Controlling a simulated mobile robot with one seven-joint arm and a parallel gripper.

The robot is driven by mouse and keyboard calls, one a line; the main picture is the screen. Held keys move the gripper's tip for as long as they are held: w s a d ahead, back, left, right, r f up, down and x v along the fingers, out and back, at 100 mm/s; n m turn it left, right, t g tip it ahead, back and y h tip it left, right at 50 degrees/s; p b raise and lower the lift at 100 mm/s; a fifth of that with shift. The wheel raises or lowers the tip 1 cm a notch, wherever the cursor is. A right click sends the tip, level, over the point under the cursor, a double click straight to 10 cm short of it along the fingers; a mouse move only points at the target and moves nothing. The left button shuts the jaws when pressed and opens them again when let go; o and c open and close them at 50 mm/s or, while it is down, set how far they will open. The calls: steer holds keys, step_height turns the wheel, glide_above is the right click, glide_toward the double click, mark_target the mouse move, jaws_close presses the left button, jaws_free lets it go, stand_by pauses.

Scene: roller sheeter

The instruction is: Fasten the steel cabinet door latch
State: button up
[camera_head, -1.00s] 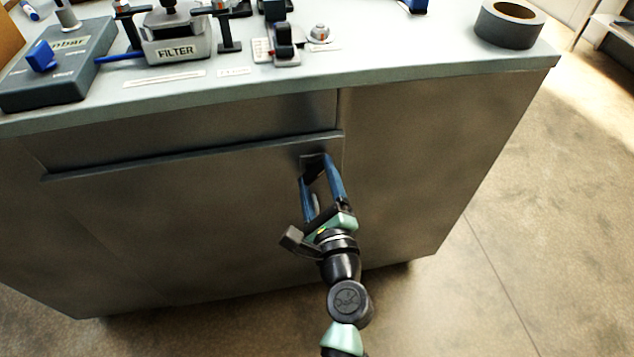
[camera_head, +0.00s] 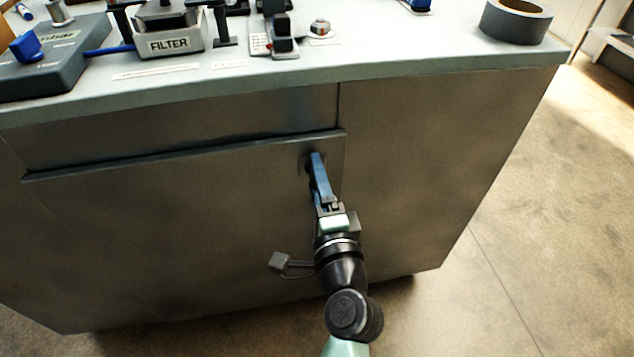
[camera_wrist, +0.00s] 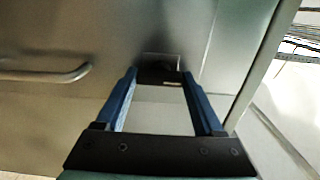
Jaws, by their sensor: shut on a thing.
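A bar handle (camera_wrist: 50,75) shows at left in the wrist view. A dark ledge (camera_head: 180,156) runs above the door.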

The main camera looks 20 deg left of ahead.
stand_by(0.5)
steer(key=o, duration=1.4)
steer(key=v, duration=1.3)
